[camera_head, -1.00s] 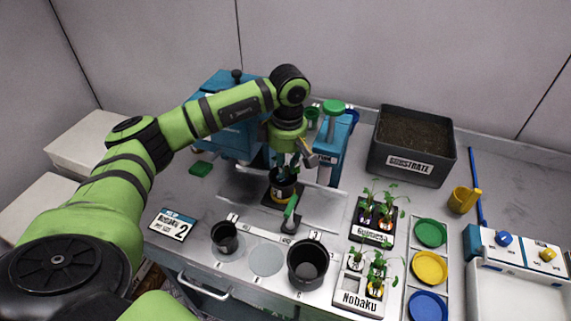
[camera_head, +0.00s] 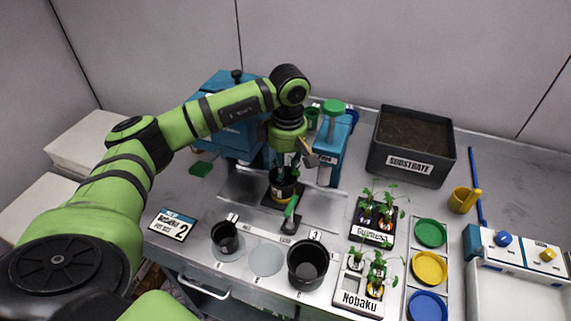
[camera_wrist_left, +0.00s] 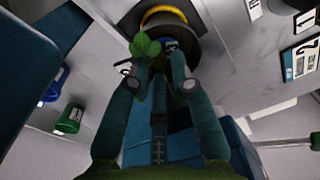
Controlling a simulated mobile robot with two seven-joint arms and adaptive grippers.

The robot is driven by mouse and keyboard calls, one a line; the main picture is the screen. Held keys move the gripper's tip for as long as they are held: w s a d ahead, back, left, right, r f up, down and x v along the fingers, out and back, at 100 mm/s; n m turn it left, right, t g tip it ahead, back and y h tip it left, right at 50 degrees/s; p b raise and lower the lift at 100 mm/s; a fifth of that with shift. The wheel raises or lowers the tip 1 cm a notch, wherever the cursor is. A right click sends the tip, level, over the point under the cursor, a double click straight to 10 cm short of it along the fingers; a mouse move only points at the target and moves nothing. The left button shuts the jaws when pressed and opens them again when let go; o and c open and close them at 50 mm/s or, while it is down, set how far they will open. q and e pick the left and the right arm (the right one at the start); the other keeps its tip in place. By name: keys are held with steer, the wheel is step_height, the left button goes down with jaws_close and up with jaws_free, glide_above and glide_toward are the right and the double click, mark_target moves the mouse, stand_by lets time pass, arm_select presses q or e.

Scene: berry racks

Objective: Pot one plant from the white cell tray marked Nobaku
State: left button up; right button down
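The white cell tray marked Nobaku (camera_head: 362,304) stands at the front right with small green plants (camera_head: 377,272) in some cells; its front left cell looks empty. My left gripper (camera_head: 285,160) points down over a black pot with a yellow band (camera_head: 283,190) on the work station. In the left wrist view, green leaves (camera_wrist_left: 146,47) show at the fingertips (camera_wrist_left: 157,75), just over the pot's rim (camera_wrist_left: 166,12). The leaves and fingers hide the plant's base, so I cannot tell whether the fingers grip it. My right gripper is out of view.
A sign (camera_head: 172,226) shows 2. A small black pot (camera_head: 225,237) and a large black pot (camera_head: 307,263) stand in front. A second plant tray (camera_head: 372,237), a substrate bin (camera_head: 412,145), coloured dishes (camera_head: 430,267) and a yellow cup (camera_head: 462,200) are to the right.

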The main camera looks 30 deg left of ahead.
arm_select(q)
steer(key=shift+r+p, duration=1.05)
steer(key=shift+r, duration=0.9)
steer(key=o, duration=0.6)
steer(key=shift+c, duration=0.2)
step_height(320, 180, up, 6)
steer(key=p, duration=0.3)
